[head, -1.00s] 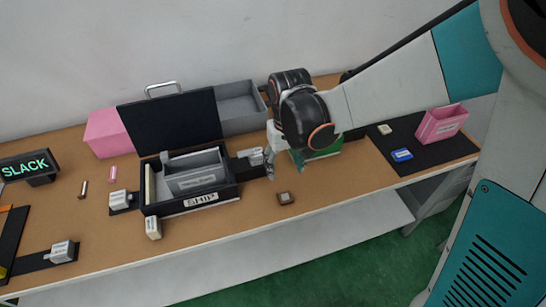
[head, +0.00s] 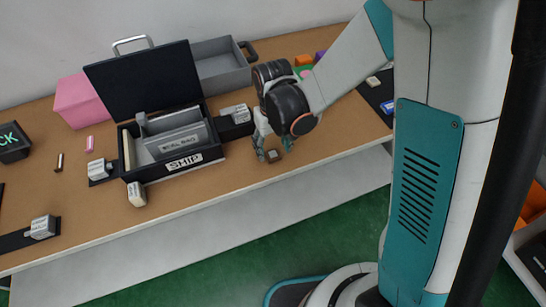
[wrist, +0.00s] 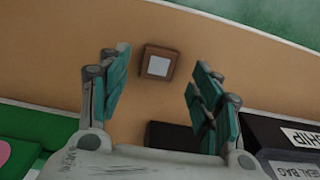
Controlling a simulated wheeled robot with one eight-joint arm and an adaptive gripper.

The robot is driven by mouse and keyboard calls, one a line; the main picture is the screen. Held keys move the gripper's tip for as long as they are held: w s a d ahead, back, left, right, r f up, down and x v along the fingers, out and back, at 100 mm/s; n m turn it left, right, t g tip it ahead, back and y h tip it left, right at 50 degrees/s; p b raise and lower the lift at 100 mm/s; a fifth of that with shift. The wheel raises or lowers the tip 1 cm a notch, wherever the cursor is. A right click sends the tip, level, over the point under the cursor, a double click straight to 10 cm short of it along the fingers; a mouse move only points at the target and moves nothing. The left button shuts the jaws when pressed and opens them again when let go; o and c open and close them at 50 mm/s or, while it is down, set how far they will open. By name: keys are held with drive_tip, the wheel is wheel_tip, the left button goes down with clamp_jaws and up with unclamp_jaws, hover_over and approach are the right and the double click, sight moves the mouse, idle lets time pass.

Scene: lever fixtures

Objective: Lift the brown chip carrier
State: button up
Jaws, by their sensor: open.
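The brown chip carrier (head: 273,155) is a small brown square with a pale centre. It lies flat on the brown table near its front edge. It also shows in the wrist view (wrist: 159,64), beyond and between my fingertips. My gripper (head: 273,148) is just behind and above the carrier in the head view. In the wrist view my gripper (wrist: 158,68) is open, with teal fingers spread wide to either side and nothing between them touching the carrier.
A black SHIP box (head: 170,172) with its lid up stands left of my gripper. A grey bin (head: 224,68) is behind it. Small labelled blocks (head: 137,194) sit around the box. The table's front edge (head: 310,167) is close to the carrier. Bare table lies to the carrier's right.

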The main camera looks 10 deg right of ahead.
sight(272, 155)
wheel_tip(272, 155, down, 3)
drive_tip(key=shift+r+b, duration=0.1)
drive_tip(key=shift+b, duration=0.3)
drive_tip(key=c, duration=0.9)
drive_tip(key=shift+r, duration=0.15)
